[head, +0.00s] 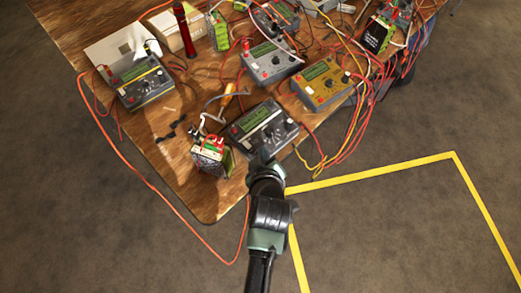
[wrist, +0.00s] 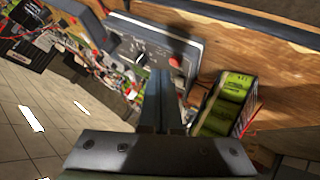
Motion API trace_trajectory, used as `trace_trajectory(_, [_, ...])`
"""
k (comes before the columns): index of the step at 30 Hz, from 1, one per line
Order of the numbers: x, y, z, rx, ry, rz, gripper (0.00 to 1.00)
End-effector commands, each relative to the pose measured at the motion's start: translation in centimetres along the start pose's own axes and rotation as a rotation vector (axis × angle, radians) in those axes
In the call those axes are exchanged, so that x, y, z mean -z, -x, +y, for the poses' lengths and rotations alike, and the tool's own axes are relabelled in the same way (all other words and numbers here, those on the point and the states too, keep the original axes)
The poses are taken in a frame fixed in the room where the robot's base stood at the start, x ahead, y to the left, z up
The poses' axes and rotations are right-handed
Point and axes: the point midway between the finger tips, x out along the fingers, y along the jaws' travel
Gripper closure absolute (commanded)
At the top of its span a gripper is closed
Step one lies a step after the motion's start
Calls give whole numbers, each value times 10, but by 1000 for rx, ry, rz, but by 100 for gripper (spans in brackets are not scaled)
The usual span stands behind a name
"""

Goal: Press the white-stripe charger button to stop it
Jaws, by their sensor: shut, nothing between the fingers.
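The dark charger with a white stripe (head: 262,128) lies on the wooden table near its front edge, with a green screen on its upper left. In the wrist view, the charger's panel (wrist: 185,45) shows a dark knob and a red button or socket (wrist: 174,62). My gripper (head: 262,162) is at the charger's near edge, its tips partly hidden by my own arm. In the wrist view my gripper (wrist: 161,74) is shut and empty, with its fingertips in front of the panel. I cannot tell whether they touch it.
A battery pack (head: 209,158) stands close left of the charger; green cells (wrist: 232,97) show right of my fingers. A yellow charger (head: 322,84), a grey charger (head: 272,60) and a yellow-striped charger (head: 144,82) stand around. Red and yellow cables hang over the table edge.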

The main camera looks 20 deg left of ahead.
Motion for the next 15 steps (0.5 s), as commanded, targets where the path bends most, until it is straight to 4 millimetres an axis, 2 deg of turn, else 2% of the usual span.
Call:
trace_trajectory(8, [0,0,0,0,0,1,100])
trace_trajectory(15, [11,13,10,-1,-1,1,100])
